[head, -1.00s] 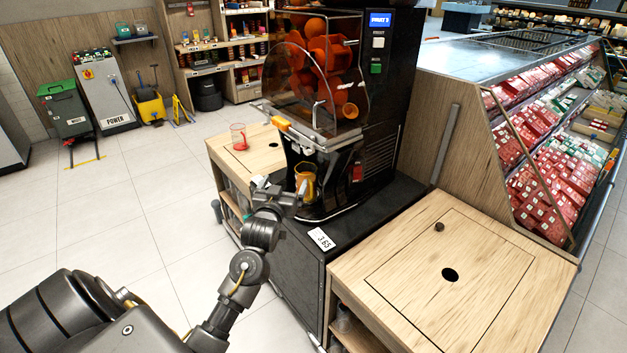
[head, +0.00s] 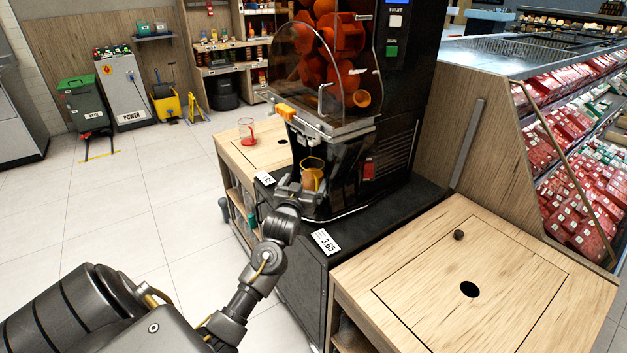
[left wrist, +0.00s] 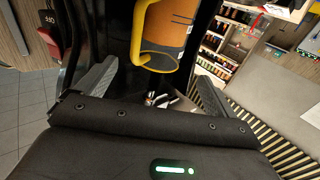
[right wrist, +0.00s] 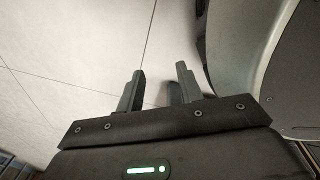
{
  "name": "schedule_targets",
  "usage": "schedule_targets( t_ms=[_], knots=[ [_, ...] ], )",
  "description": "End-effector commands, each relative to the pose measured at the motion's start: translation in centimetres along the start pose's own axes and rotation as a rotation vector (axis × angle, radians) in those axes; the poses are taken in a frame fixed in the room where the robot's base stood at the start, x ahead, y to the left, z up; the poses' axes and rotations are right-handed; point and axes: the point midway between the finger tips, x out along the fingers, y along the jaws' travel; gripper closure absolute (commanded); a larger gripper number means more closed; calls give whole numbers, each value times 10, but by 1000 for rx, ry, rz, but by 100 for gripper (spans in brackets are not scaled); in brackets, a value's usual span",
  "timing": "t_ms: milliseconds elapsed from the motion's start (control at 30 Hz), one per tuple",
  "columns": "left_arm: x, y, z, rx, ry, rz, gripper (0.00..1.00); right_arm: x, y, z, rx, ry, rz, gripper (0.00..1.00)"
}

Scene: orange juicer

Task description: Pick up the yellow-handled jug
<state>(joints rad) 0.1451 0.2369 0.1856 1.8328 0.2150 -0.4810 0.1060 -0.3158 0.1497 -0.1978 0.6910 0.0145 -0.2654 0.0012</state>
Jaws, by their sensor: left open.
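The yellow-handled jug (head: 312,170), filled with orange, stands under the spout of the juicer (head: 345,130). My left gripper (head: 300,188) is right at the jug's near side in the head view, partly covering its lower part. In the left wrist view, the jug (left wrist: 163,40) with its yellow handle lies ahead, between the lines of the open fingers of my left gripper (left wrist: 152,85). The fingers do not hold it; whether one touches it I cannot tell. My right gripper (right wrist: 160,82) is empty, fingers apart, over the floor in the right wrist view.
A clear jug with a red handle (head: 246,132) stands on the wooden counter left of the juicer. A price tag (head: 325,241) sits on the black base's front edge. The wooden counter on the right (head: 520,275) is mostly bare, with a round hole.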

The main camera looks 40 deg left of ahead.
Motion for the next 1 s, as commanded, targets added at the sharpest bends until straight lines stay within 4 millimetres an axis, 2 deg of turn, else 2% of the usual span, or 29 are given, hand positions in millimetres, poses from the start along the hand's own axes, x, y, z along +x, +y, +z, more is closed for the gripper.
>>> schedule_targets(
  t_ms=[100, 367, 700, 1000],
  knots=[
    [15, 1, 0, 1, -1, 1, 6, 0, 0, -1, 0, 1, -1, 64],
    [24, 3, -1, 1, 0, 4, 6, -1, -5, -5, 2, 6, -6, 64],
    [68, 3, -3, 1, -1, 3, 6, -5, -11, -5, 5, 6, -15, 64],
    [72, 3, -2, 1, 0, 4, 8, -5, -10, -5, 4, 5, -13, 64]
  ],
)
